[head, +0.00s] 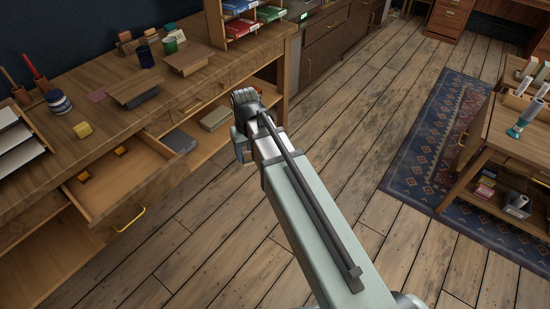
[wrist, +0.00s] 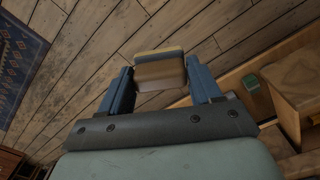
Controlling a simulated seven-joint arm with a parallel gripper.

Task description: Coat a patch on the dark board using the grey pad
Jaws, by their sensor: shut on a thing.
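My gripper (wrist: 158,68) is shut on a small block (wrist: 160,76) in the wrist view. The block is brown with a thin greyish band and a tan strip at its far edge; I cannot tell for sure that it is the grey pad.
The desk's drawer (head: 125,185) stands open with small yellow things inside. A file rack (head: 240,28) stands behind. The floor (head: 340,130) is clear.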

